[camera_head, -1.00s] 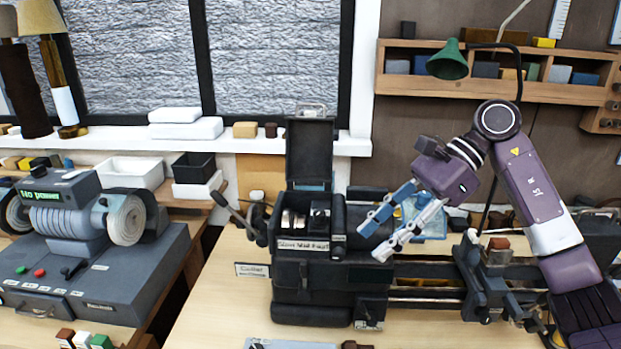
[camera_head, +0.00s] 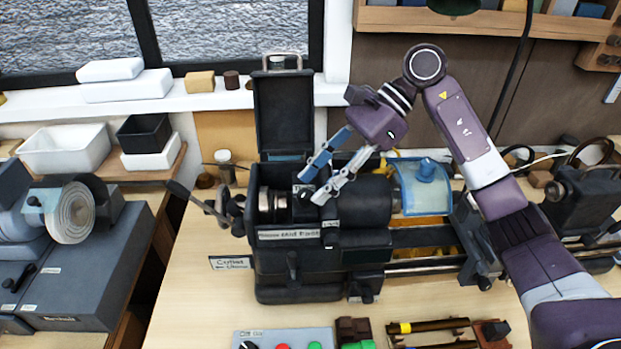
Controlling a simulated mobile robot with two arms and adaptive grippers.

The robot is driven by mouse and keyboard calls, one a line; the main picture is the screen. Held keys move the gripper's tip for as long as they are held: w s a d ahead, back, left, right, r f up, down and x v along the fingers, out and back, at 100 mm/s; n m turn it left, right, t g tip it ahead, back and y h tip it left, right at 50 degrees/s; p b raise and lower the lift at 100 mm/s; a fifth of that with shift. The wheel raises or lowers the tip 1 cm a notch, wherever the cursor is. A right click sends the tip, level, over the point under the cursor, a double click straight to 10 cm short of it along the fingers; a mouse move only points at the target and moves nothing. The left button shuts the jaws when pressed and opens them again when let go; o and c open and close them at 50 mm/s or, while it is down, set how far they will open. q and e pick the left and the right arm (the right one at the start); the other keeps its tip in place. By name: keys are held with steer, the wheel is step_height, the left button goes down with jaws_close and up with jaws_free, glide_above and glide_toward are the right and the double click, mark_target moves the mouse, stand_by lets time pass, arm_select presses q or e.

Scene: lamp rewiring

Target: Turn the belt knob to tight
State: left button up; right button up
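The black lathe headstock (camera_head: 300,282) stands on the wooden bench with its lid (camera_head: 283,115) raised. Metal pulleys (camera_head: 272,203) show inside the open housing. A small dark block with a pale mark (camera_head: 303,205) beside them may be the belt knob; its setting cannot be read. My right gripper (camera_head: 313,186) reaches in from the right, its blue and light-grey fingers apart. Its fingertips are above and close to that small block, and I cannot tell whether they touch it. My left gripper is not in view.
A clear blue guard (camera_head: 425,188) sits to the right of the headstock. A control panel with coloured buttons (camera_head: 283,340) lies in front. A grey machine with a round wheel (camera_head: 68,212) stands at left. Bare bench (camera_head: 190,300) shows at the left front.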

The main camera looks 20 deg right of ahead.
mark_target(305, 200)
steer(key=shift+w+a+f, duration=0.25)
steer(key=shift+a+f, duration=0.45)
steer(key=shift+a+f+p, duration=0.1)
steer(key=shift+f+p, duration=0.05)
steer(key=shift+p, duration=0.15)
steer(key=shift+s, duration=0.1)
steer(key=c, duration=1)
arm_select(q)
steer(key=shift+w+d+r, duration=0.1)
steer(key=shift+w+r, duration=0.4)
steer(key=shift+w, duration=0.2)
arm_select(e)
jaws_close()
